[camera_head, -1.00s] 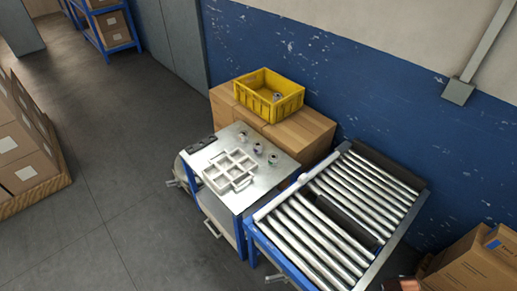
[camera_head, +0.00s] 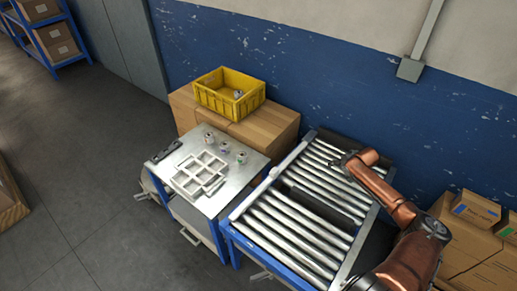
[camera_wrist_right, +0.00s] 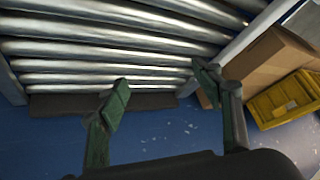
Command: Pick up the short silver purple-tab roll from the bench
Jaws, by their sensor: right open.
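Several small silver rolls stand upright on the metal-topped bench (camera_head: 232,183): a back roll (camera_head: 209,138), a middle roll (camera_head: 224,147) and a front roll (camera_head: 241,157). They are too small to tell which has the purple tab. My right gripper (camera_head: 340,164) is above the roller conveyor, to the right of the bench and well apart from the rolls. In the right wrist view its two fingers (camera_wrist_right: 163,78) are spread with nothing between them. The rolls do not show in that view. My left gripper is out of sight.
A white compartment tray (camera_head: 200,173) and a dark object (camera_head: 166,151) are on the bench. A yellow crate (camera_head: 229,102) with something small in it sits on cardboard boxes (camera_head: 272,127) behind. The roller conveyor (camera_head: 285,235) adjoins the bench's right side.

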